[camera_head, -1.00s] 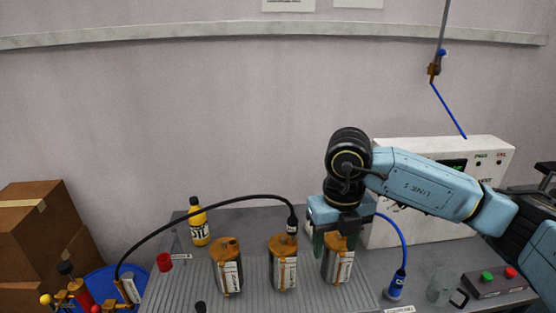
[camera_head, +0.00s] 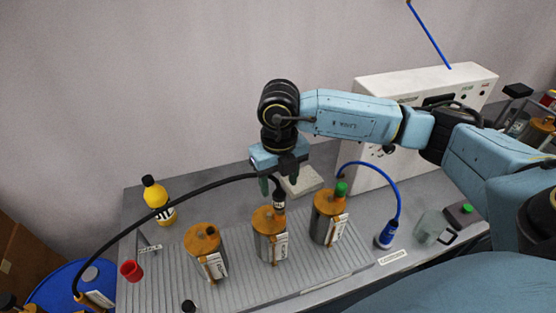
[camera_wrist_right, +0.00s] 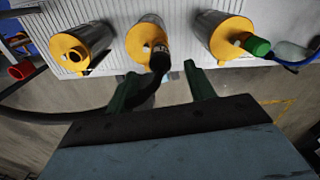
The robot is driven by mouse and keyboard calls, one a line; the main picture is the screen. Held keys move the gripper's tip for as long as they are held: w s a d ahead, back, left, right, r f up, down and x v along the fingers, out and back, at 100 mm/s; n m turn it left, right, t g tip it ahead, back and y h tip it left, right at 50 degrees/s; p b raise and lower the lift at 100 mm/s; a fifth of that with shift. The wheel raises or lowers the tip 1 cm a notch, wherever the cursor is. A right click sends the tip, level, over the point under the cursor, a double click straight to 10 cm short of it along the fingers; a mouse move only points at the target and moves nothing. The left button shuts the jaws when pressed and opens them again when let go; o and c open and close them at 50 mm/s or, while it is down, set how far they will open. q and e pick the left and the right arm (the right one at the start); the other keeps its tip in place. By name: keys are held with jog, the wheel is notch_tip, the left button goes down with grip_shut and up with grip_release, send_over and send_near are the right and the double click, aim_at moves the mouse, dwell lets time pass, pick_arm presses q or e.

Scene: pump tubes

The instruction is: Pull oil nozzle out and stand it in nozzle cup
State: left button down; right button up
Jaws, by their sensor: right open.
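The oil nozzle (camera_head: 279,200) is dark with a pale label, on the end of a black hose. It stands in the top of the middle canister (camera_head: 270,240); it also shows in the right wrist view (camera_wrist_right: 160,62). My right gripper (camera_head: 279,185) is open, fingers down, at the nozzle's upper end. In the right wrist view its green fingers (camera_wrist_right: 162,88) are spread, with the nozzle and hose seen between them; contact cannot be told. A small red cup (camera_head: 131,271), apparently the nozzle cup, stands at the left of the bench. My left gripper is out of view.
An orange-topped canister stands on each side: left (camera_head: 206,255) and right (camera_head: 329,222), the right one with a green fitting (camera_head: 341,188). A yellow bottle (camera_head: 158,200), blue nozzle-like piece (camera_head: 386,234) and clear jug (camera_head: 431,227) stand around. A white box (camera_head: 425,95) stands behind.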

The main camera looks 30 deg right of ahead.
aim_at(278, 192)
notch_tip(278, 192, down, 6)
jog(key=shift+r, duration=0.25)
jog(key=shift+w+f+p, duration=0.1)
jog(key=shift+f+p, duration=0.2)
jog(key=shift+f, duration=0.25)
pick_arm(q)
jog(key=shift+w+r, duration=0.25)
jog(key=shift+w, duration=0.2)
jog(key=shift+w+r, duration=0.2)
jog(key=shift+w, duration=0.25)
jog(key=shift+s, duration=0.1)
pick_arm(e)
jog(key=shift+c, duration=0.7)
grip_shut()
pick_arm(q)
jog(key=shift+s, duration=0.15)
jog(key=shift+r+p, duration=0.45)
pick_arm(e)
jog(key=shift+r, duration=0.75)
